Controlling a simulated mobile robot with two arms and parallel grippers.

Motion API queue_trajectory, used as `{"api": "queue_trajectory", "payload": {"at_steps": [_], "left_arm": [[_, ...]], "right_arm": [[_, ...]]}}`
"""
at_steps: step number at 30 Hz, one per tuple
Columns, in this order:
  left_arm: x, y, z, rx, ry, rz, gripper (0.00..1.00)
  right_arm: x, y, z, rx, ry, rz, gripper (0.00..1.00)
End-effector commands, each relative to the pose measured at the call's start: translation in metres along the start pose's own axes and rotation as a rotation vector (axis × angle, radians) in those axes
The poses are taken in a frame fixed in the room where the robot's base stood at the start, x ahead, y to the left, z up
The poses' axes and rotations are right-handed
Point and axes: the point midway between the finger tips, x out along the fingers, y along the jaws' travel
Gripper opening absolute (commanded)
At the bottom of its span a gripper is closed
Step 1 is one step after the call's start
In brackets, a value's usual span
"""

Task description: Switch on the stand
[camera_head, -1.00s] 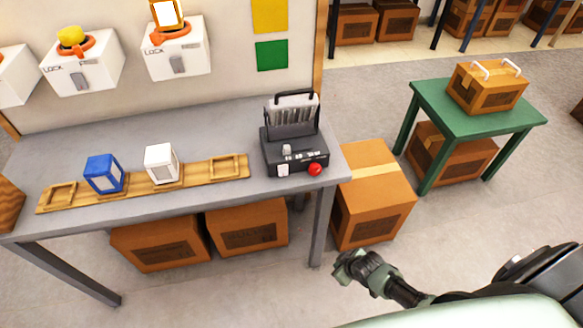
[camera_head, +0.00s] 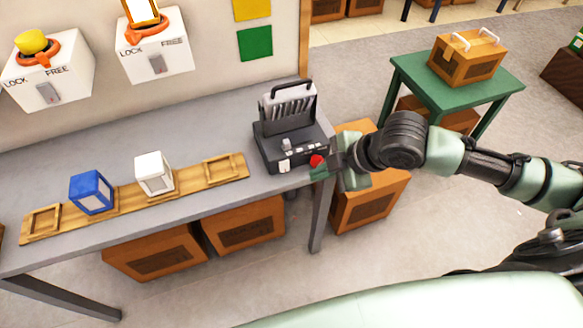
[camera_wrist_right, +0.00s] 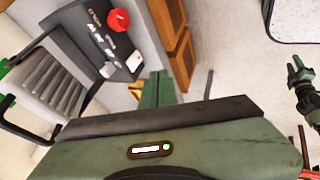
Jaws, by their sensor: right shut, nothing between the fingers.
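The stand (camera_head: 288,133) is a dark grey device with a carrying handle, a ribbed upright back, a small light knob and a red button (camera_head: 317,161) at its front right corner. It sits at the right end of the grey table. My right gripper (camera_head: 319,173) is shut and empty at that corner, just in front of the red button. I cannot tell whether it touches the stand. In the right wrist view, the shut fingers (camera_wrist_right: 155,89) lie apart from the red button (camera_wrist_right: 118,20) in the picture. What looks like my left gripper (camera_wrist_right: 299,72) shows small at the right edge there.
A wooden rack (camera_head: 190,184) with a blue block (camera_head: 91,192) and a white block (camera_head: 154,173) lies left of the stand. Lock/free boxes (camera_head: 154,45) hang on the wall behind. A cardboard box (camera_head: 369,205) stands beneath my right arm. A green table (camera_head: 457,92) stands to the right.

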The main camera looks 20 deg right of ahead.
Motion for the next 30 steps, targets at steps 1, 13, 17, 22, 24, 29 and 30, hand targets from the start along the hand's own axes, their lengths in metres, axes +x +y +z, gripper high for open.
{"api": "queue_trajectory", "payload": {"at_steps": [1, 13, 17, 22, 24, 29, 30], "left_arm": [[0.000, 0.000, 0.001, 0.000, -0.002, 0.001, 0.36], [0.000, 0.004, 0.004, -0.001, -0.007, 0.004, 0.36], [-0.001, 0.003, 0.004, -0.001, -0.006, 0.004, 0.36], [-0.003, 0.003, 0.004, -0.001, -0.006, 0.004, 0.36], [-0.004, 0.003, 0.003, -0.001, -0.006, 0.004, 0.36], [-0.007, 0.003, 0.002, -0.001, -0.004, 0.004, 0.36], [-0.008, 0.003, 0.002, -0.001, -0.004, 0.004, 0.36]], "right_arm": [[-0.001, 0.000, 0.000, -0.003, -0.001, -0.001, 0.00], [0.007, 0.001, 0.000, 0.001, 0.002, 0.001, 0.00], [0.026, 0.000, -0.001, 0.001, 0.003, -0.001, 0.00], [0.062, 0.001, -0.001, 0.003, 0.003, 0.000, 0.00], [0.078, 0.000, -0.001, 0.003, 0.002, -0.001, 0.00], [0.104, 0.009, -0.001, 0.002, 0.000, 0.005, 0.00], [0.107, 0.015, 0.000, 0.002, 0.000, 0.004, 0.00]]}}
